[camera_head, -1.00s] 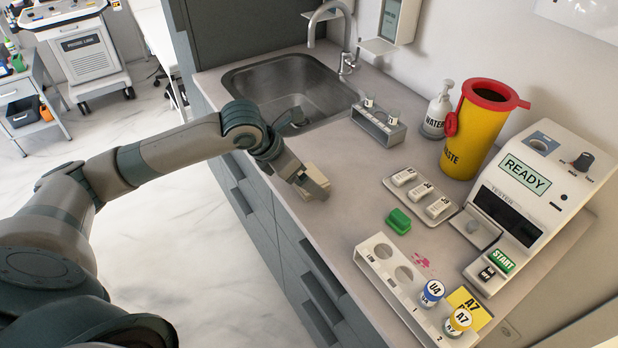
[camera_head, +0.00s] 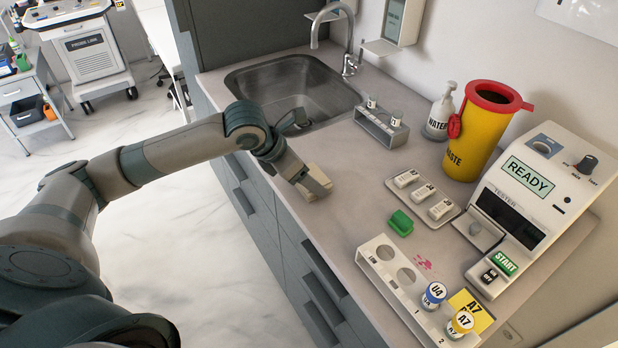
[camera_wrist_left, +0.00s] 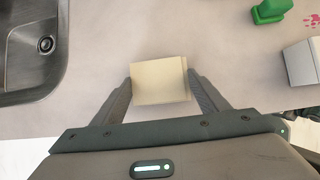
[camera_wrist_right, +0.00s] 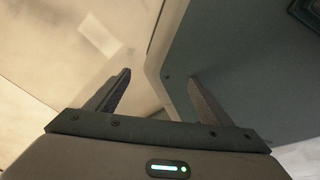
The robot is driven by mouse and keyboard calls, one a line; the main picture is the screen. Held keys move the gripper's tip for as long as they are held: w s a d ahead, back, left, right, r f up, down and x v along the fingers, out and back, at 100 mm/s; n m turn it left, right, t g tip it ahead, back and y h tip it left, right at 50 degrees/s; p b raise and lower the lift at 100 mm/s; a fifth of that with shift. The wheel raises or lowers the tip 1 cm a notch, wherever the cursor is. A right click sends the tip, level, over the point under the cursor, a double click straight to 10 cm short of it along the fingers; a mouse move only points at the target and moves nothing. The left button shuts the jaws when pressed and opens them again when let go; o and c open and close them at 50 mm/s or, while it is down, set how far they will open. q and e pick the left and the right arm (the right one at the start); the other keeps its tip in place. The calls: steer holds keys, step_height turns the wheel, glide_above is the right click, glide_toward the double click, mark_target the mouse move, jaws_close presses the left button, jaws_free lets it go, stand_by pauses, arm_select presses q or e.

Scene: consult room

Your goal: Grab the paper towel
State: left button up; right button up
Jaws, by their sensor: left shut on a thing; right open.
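The paper towel, a cream folded stack (camera_wrist_left: 160,80), is between the two fingers of my left gripper (camera_wrist_left: 160,98) in the left wrist view. In the head view my left gripper (camera_head: 308,186) is over the counter's front edge, shut on the paper towel (camera_head: 317,181). Whether the towel still touches the counter I cannot tell. My right gripper (camera_wrist_right: 155,95) shows only in the right wrist view. It is open and empty, with a pale floor and a grey-green panel beyond it.
The counter (camera_head: 340,225) holds a sink (camera_head: 290,85) at the back left. A yellow waste bin (camera_head: 475,135), a tester (camera_head: 535,200) and a white vial tray (camera_head: 405,290) stand to the right. A green block (camera_head: 400,223) and a pink stain (camera_head: 424,264) lie between them.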

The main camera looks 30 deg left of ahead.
arm_select(q)
steer(key=shift+r, duration=0.15)
steer(key=shift+w+r, duration=0.1)
steer(key=shift+r, duration=0.45)
steer(key=r, duration=0.1)
steer(key=r+b, duration=0.1)
steer(key=r, duration=0.1)
steer(key=shift+s+d, duration=0.25)
steer(key=shift+d, duration=0.05)
steer(key=s+d+r+b, duration=0.1)
steer(key=s+d+r, duration=0.5)
steer(key=s+d, duration=0.1)
steer(key=shift+d+r, duration=0.3)
steer(key=shift+d, duration=0.4)
arm_select(e)
steer(key=w+a+t, duration=0.2)
steer(key=w+a, duration=0.1)
steer(key=w, duration=0.5)
steer(key=shift+w+a+r+y, duration=0.2)
steer(key=shift+a+r+y, duration=0.05)
steer(key=shift+r+y, duration=0.15)
steer(key=shift+w, duration=0.6)
